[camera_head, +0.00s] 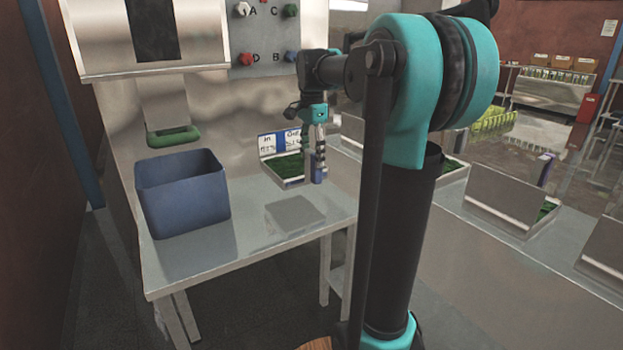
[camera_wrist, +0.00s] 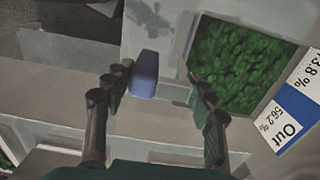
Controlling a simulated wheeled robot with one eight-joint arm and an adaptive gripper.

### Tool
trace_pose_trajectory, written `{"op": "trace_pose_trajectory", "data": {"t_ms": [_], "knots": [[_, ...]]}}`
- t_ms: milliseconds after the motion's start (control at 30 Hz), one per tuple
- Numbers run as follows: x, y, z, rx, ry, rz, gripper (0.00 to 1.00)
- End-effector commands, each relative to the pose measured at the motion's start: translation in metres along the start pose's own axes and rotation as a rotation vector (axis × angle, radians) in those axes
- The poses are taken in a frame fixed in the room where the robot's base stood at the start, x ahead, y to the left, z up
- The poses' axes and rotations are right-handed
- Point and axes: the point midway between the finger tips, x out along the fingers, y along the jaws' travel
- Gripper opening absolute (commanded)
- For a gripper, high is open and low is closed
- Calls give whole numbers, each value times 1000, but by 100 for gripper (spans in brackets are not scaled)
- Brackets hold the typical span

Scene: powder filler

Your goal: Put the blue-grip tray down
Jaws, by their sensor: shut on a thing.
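The blue-grip tray (camera_head: 291,183) is a shallow metal tray with green contents. It appears to hang above the metal table (camera_head: 185,262), towards its back right. My gripper (camera_head: 317,158) points down and is shut on this grip. In the wrist view, the blue grip (camera_wrist: 144,75) shows between the fingers of my gripper (camera_wrist: 158,80), nearer the left finger. The tray's green contents (camera_wrist: 237,62) lie right of it. The tray's underside is hidden.
A blue open bin (camera_head: 183,192) stands on the table's left. A green-rimmed spout (camera_head: 173,136) hangs above it. A panel with coloured knobs (camera_head: 264,35) is on the machine. A darker square patch (camera_head: 292,213) marks the tabletop below the tray. More trays stand right.

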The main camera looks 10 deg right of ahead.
Motion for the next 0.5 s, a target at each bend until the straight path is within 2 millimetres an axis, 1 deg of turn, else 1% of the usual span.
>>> {"op": "trace_pose_trajectory", "data": {"t_ms": [33, 100, 200, 367, 500], "knots": [[11, 0, 0, 0, 0, 0, 1], [22, 0, 0, 0, 0, 0, 1], [33, 0, 0, 0, 0, 0, 1], [41, 0, 0, 0, 0, 0, 1], [58, -1, 0, 0, 0, 0, 1]]}}
